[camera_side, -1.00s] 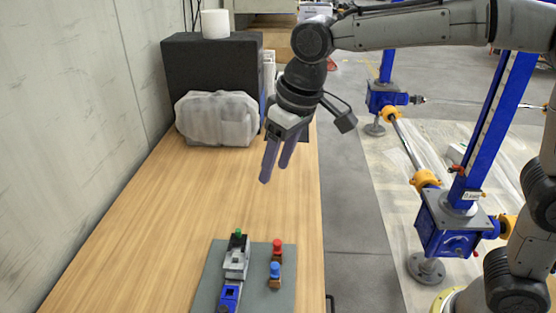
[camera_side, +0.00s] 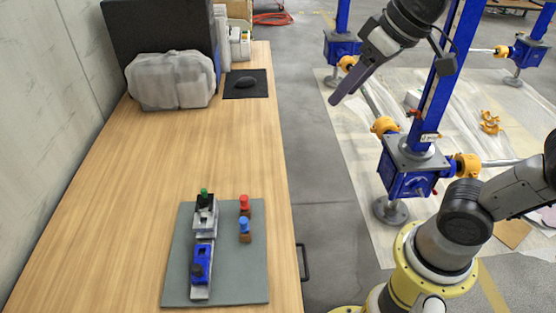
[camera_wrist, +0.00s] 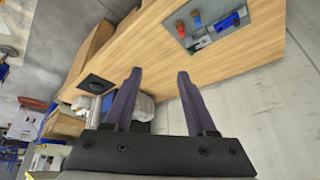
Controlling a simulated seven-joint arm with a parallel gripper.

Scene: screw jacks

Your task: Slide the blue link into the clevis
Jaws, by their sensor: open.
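The blue link (camera_side: 201,258) lies on a pale grey strip on the grey-green mat (camera_side: 245,285). The grey clevis (camera_side: 205,218), with a green-topped piece (camera_side: 204,192), stands at the far end of that strip. A pale grey stretch shows between the link and the clevis; I cannot tell which part it belongs to. The link also shows in the wrist view (camera_wrist: 227,24). My gripper (camera_side: 335,101) is in the air right of the table, well away from the link. In the wrist view my gripper (camera_wrist: 160,73) has its fingers apart with nothing between them.
A red-topped peg (camera_side: 244,203) and a blue-topped peg (camera_side: 244,226) stand on brown blocks right of the clevis. Blue screw jacks (camera_side: 405,170) stand on the floor right.

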